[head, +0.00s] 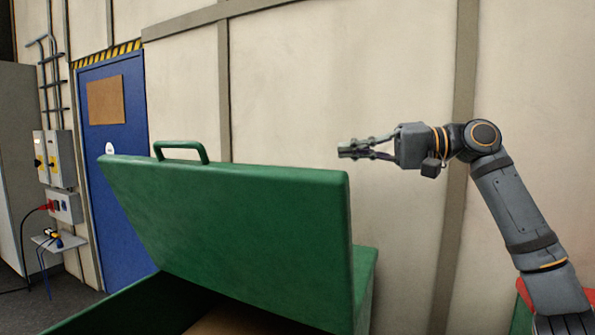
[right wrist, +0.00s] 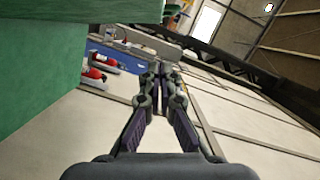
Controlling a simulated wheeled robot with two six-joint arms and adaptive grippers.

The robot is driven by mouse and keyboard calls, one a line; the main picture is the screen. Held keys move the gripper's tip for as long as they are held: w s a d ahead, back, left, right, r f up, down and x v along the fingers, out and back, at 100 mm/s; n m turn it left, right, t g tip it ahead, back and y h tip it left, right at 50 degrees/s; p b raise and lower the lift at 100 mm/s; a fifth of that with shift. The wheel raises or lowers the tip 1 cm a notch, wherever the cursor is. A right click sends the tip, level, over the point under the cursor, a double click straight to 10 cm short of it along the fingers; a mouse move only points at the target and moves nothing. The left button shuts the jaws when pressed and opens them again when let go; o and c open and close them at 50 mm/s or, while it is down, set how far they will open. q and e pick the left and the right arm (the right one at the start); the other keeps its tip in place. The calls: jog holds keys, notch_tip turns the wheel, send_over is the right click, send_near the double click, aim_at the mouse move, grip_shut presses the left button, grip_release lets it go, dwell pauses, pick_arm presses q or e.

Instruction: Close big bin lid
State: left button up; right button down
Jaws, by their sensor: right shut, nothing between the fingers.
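The big green bin (head: 365,290) stands in the lower middle of the head view. Its green lid (head: 235,230) is raised and tilted, with a green handle (head: 181,147) on its upper edge. The bin's inside shows below the lid. My right gripper (head: 341,149) is shut and empty, just above and behind the lid's upper right edge, pointing left. In the right wrist view the gripper's fingers (right wrist: 161,78) meet, and green lid surface (right wrist: 60,60) fills the left side. My left gripper is not in view.
A pale wall (head: 300,75) stands behind the bin. At the left are a blue door (head: 110,190), grey electrical boxes (head: 55,158) and a small shelf with tools. Red extinguishers (right wrist: 98,65) show in the right wrist view. The air above the lid is free.

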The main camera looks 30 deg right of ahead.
jog(key=w+a+p, duration=0.1)
jog(key=a, duration=0.2)
jog(key=w+a+f+p, duration=0.1)
jog(key=w+a+p, duration=0.1)
jog(key=a, duration=0.1)
jog(key=w+a+f+p, duration=0.1)
jog(key=w+a+p, duration=0.1)
jog(key=a, duration=0.2)
jog(key=shift+w, duration=0.1)
jog(key=shift+s+a, duration=0.3)
jog(key=shift+s, duration=0.15)
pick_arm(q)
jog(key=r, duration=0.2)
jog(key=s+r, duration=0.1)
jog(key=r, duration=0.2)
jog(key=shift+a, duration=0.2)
pick_arm(e)
jog(key=shift+w+a, duration=0.1)
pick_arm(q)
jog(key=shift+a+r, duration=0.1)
